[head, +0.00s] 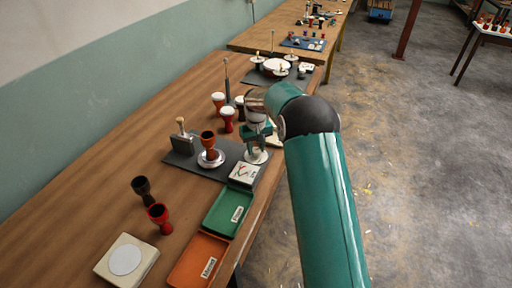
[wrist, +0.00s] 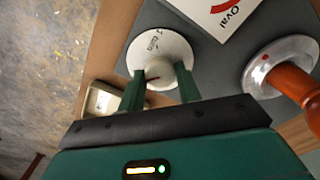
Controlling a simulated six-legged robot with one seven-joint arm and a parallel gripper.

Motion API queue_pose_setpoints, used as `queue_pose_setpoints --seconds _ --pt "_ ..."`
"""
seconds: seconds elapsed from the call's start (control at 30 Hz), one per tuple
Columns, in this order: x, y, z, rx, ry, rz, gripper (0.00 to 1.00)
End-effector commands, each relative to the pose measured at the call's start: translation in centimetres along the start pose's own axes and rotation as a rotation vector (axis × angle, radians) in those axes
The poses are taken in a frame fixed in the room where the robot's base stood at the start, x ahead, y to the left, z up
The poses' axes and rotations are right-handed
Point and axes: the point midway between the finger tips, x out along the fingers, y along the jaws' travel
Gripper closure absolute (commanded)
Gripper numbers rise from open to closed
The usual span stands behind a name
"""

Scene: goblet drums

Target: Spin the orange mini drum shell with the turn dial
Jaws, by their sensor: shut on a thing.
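The orange mini drum shell (head: 208,139) stands upright on a round metal turntable (head: 211,160) on a dark grey base. In the wrist view the orange shell (wrist: 293,84) is cut off at the right edge, on its silvery turntable (wrist: 264,66). The turn dial (wrist: 160,45) is a white disc with a pale round knob and "1 turn" lettering, left of the turntable in that view. My gripper (wrist: 159,76) has its two green fingers on either side of the knob, shut on it. In the head view my gripper (head: 256,142) stands over the dial (head: 257,157), partly hiding it.
A black shell (head: 142,189) and a red shell (head: 160,217) stand nearer on the table. A green tray (head: 228,212), an orange tray (head: 198,262) and a white-disc pad (head: 126,260) lie in front. White-topped drums (head: 227,118) stand behind. A card (head: 245,174) lies close to the dial.

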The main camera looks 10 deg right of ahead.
Motion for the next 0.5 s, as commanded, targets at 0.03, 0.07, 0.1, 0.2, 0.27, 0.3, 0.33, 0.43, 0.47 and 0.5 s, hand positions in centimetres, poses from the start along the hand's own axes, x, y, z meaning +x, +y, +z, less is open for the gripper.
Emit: queue_pose_setpoints --seconds 0.03,0.07,0.1,0.2,0.27,0.3,0.33,0.43,0.47,0.5 --pt "-0.06 -0.02 -0.02 0.006 0.001 0.000 0.89" --pt "-0.06 -0.03 -0.02 0.012 0.001 0.000 0.89" --pt "-0.07 -0.04 -0.03 0.022 0.001 0.000 0.89" --pt "-0.08 -0.03 -0.03 0.056 0.001 0.000 0.89" --pt "-0.08 0.01 -0.02 0.084 0.001 0.001 0.89" --pt "-0.09 0.02 -0.02 0.107 0.001 0.002 0.89" --pt "-0.09 0.01 -0.02 0.126 0.001 0.001 0.89" --pt "-0.10 -0.04 -0.04 0.198 0.001 0.001 0.89" --pt "-0.10 -0.03 -0.04 0.222 0.001 0.002 0.89" --pt "-0.11 -0.03 -0.04 0.256 0.001 0.002 0.89"
